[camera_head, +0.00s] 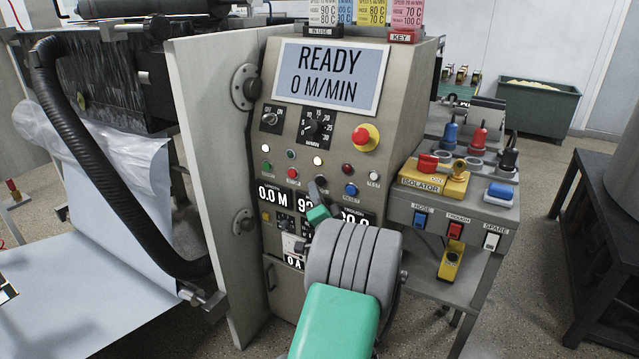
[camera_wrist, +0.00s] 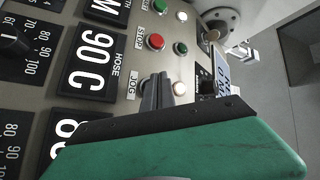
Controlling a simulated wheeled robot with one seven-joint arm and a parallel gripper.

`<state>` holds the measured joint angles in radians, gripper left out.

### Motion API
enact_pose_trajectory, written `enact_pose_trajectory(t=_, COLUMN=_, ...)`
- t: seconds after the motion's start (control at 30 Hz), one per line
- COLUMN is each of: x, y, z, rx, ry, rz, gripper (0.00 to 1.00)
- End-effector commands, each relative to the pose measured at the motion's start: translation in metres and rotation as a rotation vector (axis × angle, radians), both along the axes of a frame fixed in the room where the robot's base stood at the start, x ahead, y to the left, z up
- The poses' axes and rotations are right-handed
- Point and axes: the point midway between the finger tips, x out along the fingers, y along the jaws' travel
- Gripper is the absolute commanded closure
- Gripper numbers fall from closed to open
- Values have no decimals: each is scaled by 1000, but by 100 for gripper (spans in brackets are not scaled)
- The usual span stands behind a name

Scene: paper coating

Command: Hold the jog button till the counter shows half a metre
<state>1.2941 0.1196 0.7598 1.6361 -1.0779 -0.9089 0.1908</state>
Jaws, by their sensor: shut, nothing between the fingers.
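The length counter (camera_head: 272,194) on the machine's front panel reads 0.0 M in the head view. The large display (camera_head: 330,77) reads READY, 0 M/MIN. My gripper (camera_head: 316,188) is shut and empty, its fingertips at the lower button row, right of the red stop button (camera_head: 292,174). In the wrist view my gripper's fingers (camera_wrist: 157,90) lie beside the JOG label (camera_wrist: 133,84) and cover most of the jog button's place. I cannot tell whether the fingertips touch or press the button. A white lamp (camera_wrist: 180,87) just beyond the fingertips looks lit.
A red emergency stop (camera_head: 365,137) on a yellow base and a blue reset button (camera_head: 350,189) are right of my fingertips. A side console (camera_head: 440,210) with an isolator and switches stands farther right. A black hose (camera_head: 110,170) and a paper web (camera_head: 95,260) are left.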

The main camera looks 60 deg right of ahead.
Motion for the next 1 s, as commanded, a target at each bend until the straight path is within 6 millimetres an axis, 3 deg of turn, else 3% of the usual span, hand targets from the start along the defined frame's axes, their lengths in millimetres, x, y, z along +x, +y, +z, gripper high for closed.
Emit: enact_pose_trajectory(t=1.0, x=1, y=-13, z=0, rx=-1, ry=1, rz=0, gripper=100)
